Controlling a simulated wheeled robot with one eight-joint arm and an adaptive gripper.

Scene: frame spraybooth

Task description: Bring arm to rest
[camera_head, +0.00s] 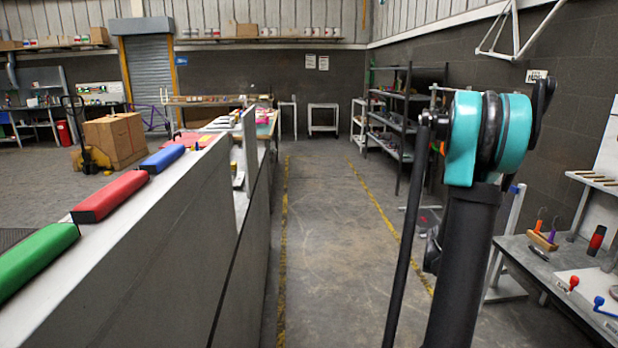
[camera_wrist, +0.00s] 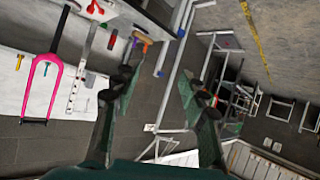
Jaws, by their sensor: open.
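My arm (camera_head: 472,220) stands upright on the right side of the head view, a black link topped by a teal and black joint. My gripper (camera_wrist: 156,84) shows in the wrist view with its two dark fingers spread apart and nothing between them. The wrist view is tilted, and the fingers are over a background of bench, wall and floor. No object touches the fingers. The head view does not clearly show my gripper.
A workbench (camera_head: 535,262) with tools stands close at right. A grey partition (camera_head: 190,225) with coloured blocks on top runs along the left. A dark shelf rack (camera_head: 400,115) stands behind my arm. The yellow-lined aisle (camera_head: 325,220) is clear. A pink fork (camera_wrist: 41,75) hangs in the wrist view.

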